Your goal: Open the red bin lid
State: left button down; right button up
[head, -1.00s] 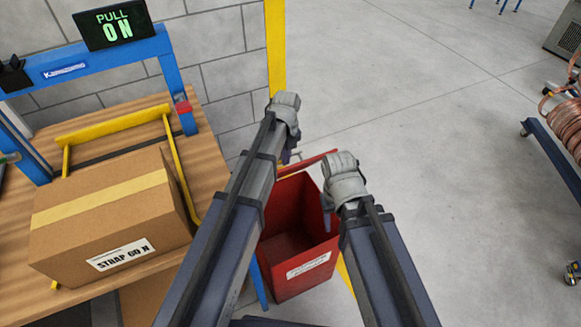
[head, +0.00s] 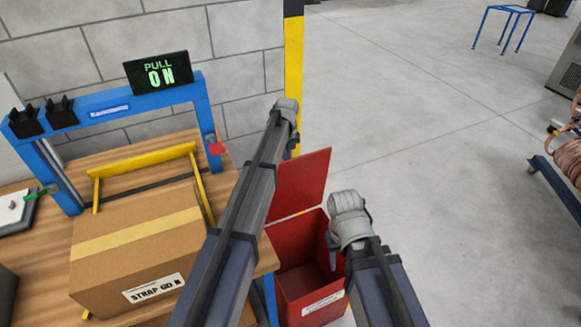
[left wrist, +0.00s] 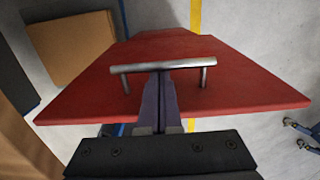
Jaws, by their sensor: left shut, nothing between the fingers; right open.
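The red bin (head: 303,285) stands on the floor beside the workbench, its inside showing from above. Its red lid (head: 305,180) stands raised, steeply tilted at the back of the bin. In the left wrist view the lid (left wrist: 240,85) fills the middle, with its metal handle (left wrist: 190,63) across it. My left gripper (left wrist: 160,85) is shut and empty, its fingertips at the handle bar; I cannot tell whether they touch it. In the head view its fingers are mostly hidden behind the wrist. My right gripper (head: 333,250) is open and empty over the bin's right side.
The wooden workbench (head: 225,185) holds a cardboard box (head: 140,245) and a blue-framed strapping machine (head: 205,110) left of the bin. A yellow post (head: 293,70) stands behind the lid. Copper coils (head: 568,165) on a blue rack are at far right. The floor between is clear.

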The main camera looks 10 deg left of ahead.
pick_arm(q)
jog(key=shift+w+a, duration=0.35)
jog(key=shift+w, duration=0.05)
jog(key=shift+r, duration=0.1)
notch_tip(320, 180, up, 8)
jog(key=p, duration=0.7)
jog(key=shift+s+f+p, duration=0.15)
jog(key=shift+f+p, duration=0.05)
jog(key=shift+p, duration=0.2)
jog(key=shift+d, duration=0.15)
jog(key=s+d+n, duration=0.3)
jog(key=s+n, duration=0.5)
jog(key=s, duration=0.4)
jog(key=s+d+n, duration=0.3)
jog(key=s+n, duration=0.6)
jog(key=s, duration=0.4)
jog(key=s+d+n+y, duration=0.1)
jog(key=s+d+n, duration=0.2)
jog(key=s+n, duration=0.5)
jog(key=s, duration=0.4)
jog(key=shift+s+d+g, duration=0.15)
jog(key=shift+d+g, duration=0.15)
jog(key=shift+d, duration=0.05)
